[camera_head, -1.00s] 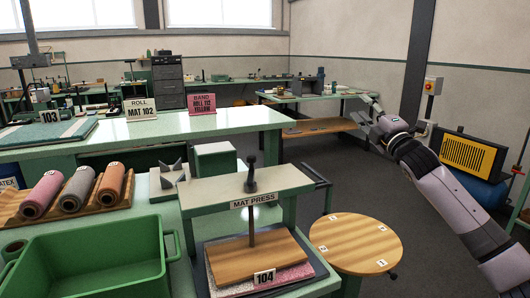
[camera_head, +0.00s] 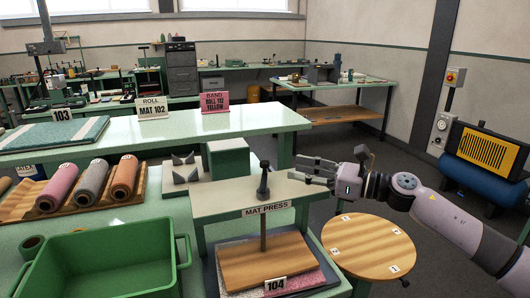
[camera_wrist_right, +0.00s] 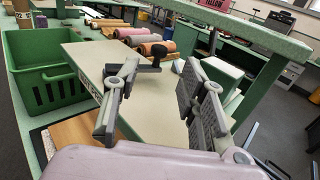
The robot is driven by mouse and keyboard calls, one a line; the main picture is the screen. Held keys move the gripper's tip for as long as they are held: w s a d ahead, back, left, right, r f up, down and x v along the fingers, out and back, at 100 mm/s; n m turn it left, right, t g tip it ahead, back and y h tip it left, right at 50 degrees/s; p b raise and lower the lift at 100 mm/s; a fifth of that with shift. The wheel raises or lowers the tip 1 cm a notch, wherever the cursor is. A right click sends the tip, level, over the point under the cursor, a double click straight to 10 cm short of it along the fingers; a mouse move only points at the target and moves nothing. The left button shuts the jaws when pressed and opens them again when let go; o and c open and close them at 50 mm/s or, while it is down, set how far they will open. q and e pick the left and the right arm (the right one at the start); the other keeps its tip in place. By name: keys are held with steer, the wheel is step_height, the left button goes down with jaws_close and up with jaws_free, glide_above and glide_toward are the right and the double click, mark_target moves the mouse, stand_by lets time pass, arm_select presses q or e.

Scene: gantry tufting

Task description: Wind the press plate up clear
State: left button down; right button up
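The mat press stands at the lower middle of the head view, with a pale top beam (camera_head: 226,196) on green legs. A dark crank handle (camera_head: 264,182) with an upright knob tops its screw (camera_head: 263,226). The wooden press plate (camera_head: 250,268) is down over a pink speckled mat (camera_head: 306,284); I see no clear gap between them. My right gripper (camera_head: 302,170) is open and empty, just right of the handle and apart from it. In the right wrist view the handle (camera_wrist_right: 157,55) shows between and beyond the open fingers (camera_wrist_right: 160,72). My left gripper is out of view.
A green crate (camera_head: 100,262) and a rack of yarn rolls (camera_head: 90,188) stand left of the press. A round wooden stool (camera_head: 370,246) stands to its right. A long green bench (camera_head: 240,124) with sign cards lies behind. Floor is clear beyond the stool.

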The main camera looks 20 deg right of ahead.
mark_target(265, 162)
steer(key=p+x, duration=0.3)
steer(key=x, duration=0.6)
steer(key=shift+w+a+r, duration=0.1)
steer(key=shift+w+a, duration=0.05)
steer(key=shift+w, duration=0.05)
steer(key=shift+w+a, duration=0.25)
jaws_close()
